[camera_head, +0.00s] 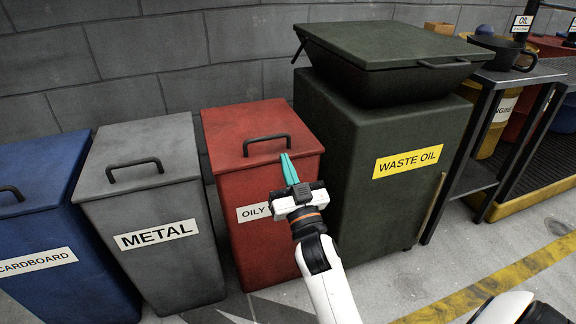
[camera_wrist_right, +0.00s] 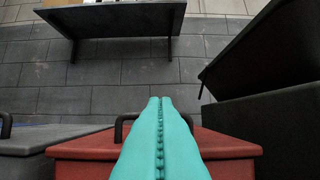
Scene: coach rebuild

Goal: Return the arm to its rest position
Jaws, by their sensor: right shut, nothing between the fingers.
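My right gripper (camera_head: 288,169) is in front of the red bin in the head view, its teal fingers pointing up toward the bin's lid. Its two fingers lie together in the right wrist view (camera_wrist_right: 158,130), shut with nothing between them. The white right arm comes in from the bottom of the head view. The red bin (camera_head: 240,175) has a black lid handle (camera_head: 266,142) and a partly hidden label that reads "OILY". Its lid is closed. I cannot tell from the head view whether the fingertips touch the lid. My left gripper is not in view.
A grey METAL bin (camera_head: 150,225) and a blue CARDBOARD bin (camera_head: 40,220) stand to the left. A dark green WASTE OIL container (camera_head: 385,205) stands close on the right. A metal bench (camera_head: 485,130) is farther right. Open floor (camera_head: 470,255) with a yellow line lies at front right.

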